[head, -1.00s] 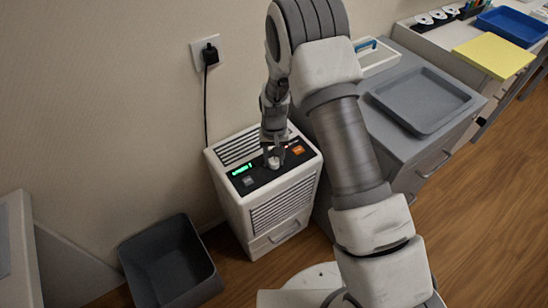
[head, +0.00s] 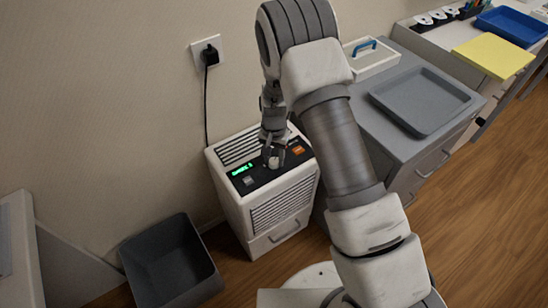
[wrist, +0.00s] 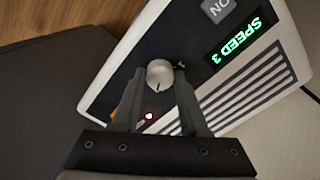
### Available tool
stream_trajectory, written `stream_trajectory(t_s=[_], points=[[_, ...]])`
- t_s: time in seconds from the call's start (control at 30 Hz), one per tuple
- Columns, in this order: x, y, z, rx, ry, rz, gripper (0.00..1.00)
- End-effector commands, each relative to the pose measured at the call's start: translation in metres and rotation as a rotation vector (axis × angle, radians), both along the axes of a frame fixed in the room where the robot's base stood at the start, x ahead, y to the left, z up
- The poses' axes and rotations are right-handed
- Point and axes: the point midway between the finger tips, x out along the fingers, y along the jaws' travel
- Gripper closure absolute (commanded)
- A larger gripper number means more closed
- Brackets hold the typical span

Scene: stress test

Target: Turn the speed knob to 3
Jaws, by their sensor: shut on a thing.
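The speed knob (wrist: 160,73) is a small white dial on the black top panel of a white appliance (head: 285,215). My gripper (wrist: 160,82) has a finger on each side of the knob and is shut on it. In the head view my gripper (head: 272,158) reaches down onto the panel and partly hides the knob. The green display (wrist: 236,40) reads "SPEED 3" in the wrist view.
An orange button (head: 298,150) and a small red light (wrist: 149,116) are close to my fingers. A dark bin (head: 170,265) stands left of the appliance. A grey cabinet with a tray (head: 420,100) stands to the right. A black plug (head: 209,56) is in the wall socket.

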Motion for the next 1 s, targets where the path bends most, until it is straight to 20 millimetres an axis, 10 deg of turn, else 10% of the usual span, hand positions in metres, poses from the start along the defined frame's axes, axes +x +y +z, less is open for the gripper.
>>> stream_trajectory(t_s=[0.17,0.2,0.33,0.73,1.0], points=[[0.000,0.000,0.000,0.001,-0.001,-0.003,1.00],[0.000,0.000,0.000,0.001,-0.001,-0.002,0.51],[0.000,0.000,0.000,0.001,-0.001,-0.001,0.28],[0.001,0.000,0.008,0.001,-0.001,0.000,0.27],[0.001,0.001,0.063,0.002,-0.004,0.002,0.27]])
